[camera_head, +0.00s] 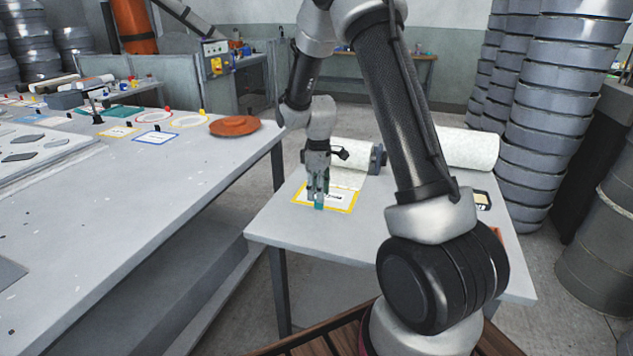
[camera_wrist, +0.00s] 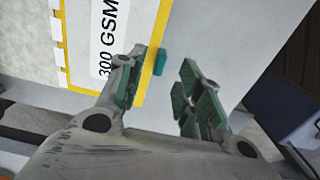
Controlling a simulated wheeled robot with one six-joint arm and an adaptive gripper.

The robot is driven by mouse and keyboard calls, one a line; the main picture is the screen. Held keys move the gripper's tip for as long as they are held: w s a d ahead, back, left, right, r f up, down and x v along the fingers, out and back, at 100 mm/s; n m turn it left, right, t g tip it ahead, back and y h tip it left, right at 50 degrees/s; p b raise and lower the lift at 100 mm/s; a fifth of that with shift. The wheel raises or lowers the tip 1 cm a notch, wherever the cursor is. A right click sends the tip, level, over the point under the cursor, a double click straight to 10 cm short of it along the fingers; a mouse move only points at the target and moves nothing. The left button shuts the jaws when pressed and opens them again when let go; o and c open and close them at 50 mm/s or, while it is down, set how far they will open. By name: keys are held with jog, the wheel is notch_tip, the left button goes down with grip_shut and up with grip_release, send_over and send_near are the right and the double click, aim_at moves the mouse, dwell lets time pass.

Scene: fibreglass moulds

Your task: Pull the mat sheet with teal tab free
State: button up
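The pale mat sheet (camera_head: 347,178) runs from a white roll (camera_head: 352,154) on the right-hand table to a yellow-bordered area. In the wrist view, the sheet (camera_wrist: 28,42) ends at a ragged edge beside a white label (camera_wrist: 105,35) reading "300 GSM". The small teal tab (camera_head: 319,206) sits by the yellow border; it also shows in the wrist view (camera_wrist: 160,61). My gripper (camera_head: 318,194) points down over the tab. In the wrist view my gripper (camera_wrist: 165,72) is open, with the tab in line with the gap, closer to the left finger. I cannot tell the remaining height.
The right-hand table (camera_head: 290,228) is bare in front of the tab. A second white roll (camera_head: 466,148) lies at its back right. A long grey table (camera_head: 190,165) stands left across a gap, with an orange disc (camera_head: 234,126) near its edge. Metal stacks (camera_head: 545,130) rise behind.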

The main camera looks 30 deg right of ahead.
aim_at(304, 234)
jog(key=shift+f, duration=2.1)
grip_shut()
jog(key=shift+s+a, duration=4.4)
jog(key=shift+r, duration=0.1)
jog(key=shift+r, duration=2.45)
